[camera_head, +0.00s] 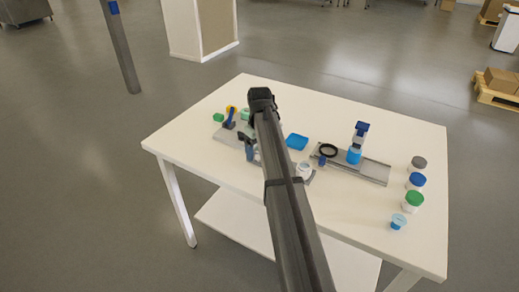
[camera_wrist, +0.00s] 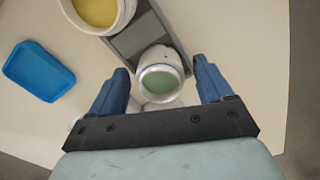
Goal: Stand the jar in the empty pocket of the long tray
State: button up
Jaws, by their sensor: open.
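In the wrist view a white jar (camera_wrist: 160,98) with a greenish round top lies between the two blue fingers of my open gripper (camera_wrist: 162,75). There is a gap on each side of it. The jar overlaps the end of a grey tray (camera_wrist: 126,43); I cannot tell whether it stands in it. A dark recess shows in the tray beside the jar. In the head view my arm hides much of the left grey tray (camera_head: 207,137) and most of my gripper. A white jar (camera_head: 304,170) shows just right of the arm, by the tray's end.
A second white container with yellow contents (camera_wrist: 97,12) is by the tray. A blue dish (camera_head: 297,142) also shows in the wrist view (camera_wrist: 38,70). Right are another grey tray (camera_head: 373,171), a blue-topped device (camera_head: 361,129) and several lidded jars (camera_head: 412,199). The table's front is mostly clear.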

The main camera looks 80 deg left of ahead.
notch_tip(320, 180, up, 12)
jog(key=shift+r, duration=0.2)
dwell(0.4)
dwell(0.5)
